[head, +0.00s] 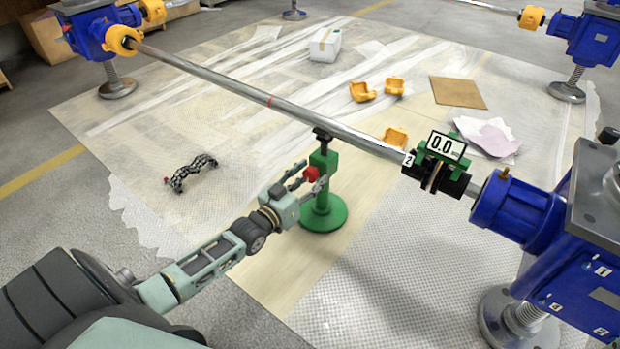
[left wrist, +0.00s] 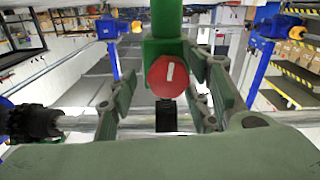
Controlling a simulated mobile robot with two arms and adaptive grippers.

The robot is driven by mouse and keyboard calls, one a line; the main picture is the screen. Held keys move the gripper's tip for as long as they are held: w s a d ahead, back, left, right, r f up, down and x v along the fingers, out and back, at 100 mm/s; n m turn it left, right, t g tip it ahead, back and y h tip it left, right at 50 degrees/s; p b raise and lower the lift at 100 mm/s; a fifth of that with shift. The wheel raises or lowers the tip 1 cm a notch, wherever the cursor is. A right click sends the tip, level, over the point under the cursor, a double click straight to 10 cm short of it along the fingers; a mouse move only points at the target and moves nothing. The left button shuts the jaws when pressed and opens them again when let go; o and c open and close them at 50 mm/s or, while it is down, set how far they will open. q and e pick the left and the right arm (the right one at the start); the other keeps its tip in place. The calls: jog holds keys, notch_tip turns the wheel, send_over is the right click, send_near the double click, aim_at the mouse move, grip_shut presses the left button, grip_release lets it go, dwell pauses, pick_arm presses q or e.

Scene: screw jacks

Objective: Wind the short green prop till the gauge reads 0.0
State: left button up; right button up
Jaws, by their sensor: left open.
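The short green prop (head: 323,190) stands upright on its round green base under the long shaft (head: 270,101). Its dark top is at the shaft's underside; I cannot tell if they touch. Its red knob (head: 311,174) faces my left gripper (head: 306,183), whose open fingers are on either side of the knob. In the left wrist view the red knob (left wrist: 170,76) has a white upright mark and sits between the two open fingers (left wrist: 162,92), apart from both. The gauge (head: 446,146) on the green clamp at the shaft's right end reads 0.0. My right gripper is out of view.
A blue screw jack (head: 521,210) stands at the right, others at the back corners. Orange pieces (head: 362,91), a brown board (head: 457,92), papers (head: 487,138), a white box (head: 325,44) and a black coiled part (head: 191,172) lie on the floor sheet.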

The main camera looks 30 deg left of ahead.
pick_arm(q)
jog(key=shift+s, duration=0.1)
jog(key=shift+s+a, duration=0.1)
jog(key=shift+s, duration=0.25)
jog(key=s, duration=1.1)
jog(key=shift+a, duration=0.4)
jog(key=shift+c, duration=0.2)
jog(key=w, duration=0.3)
jog(key=w+b, duration=0.1)
jog(key=w, duration=0.3)
jog(key=w+b, duration=0.1)
jog(key=w, duration=0.2)
jog(key=shift+w+d+f, duration=0.2)
jog(key=shift+w+d, duration=0.1)
jog(key=shift+d, duration=0.05)
jog(key=shift+w+r+b, duration=0.1)
jog(key=shift+w+b, duration=0.25)
jog(key=shift+w, duration=0.05)
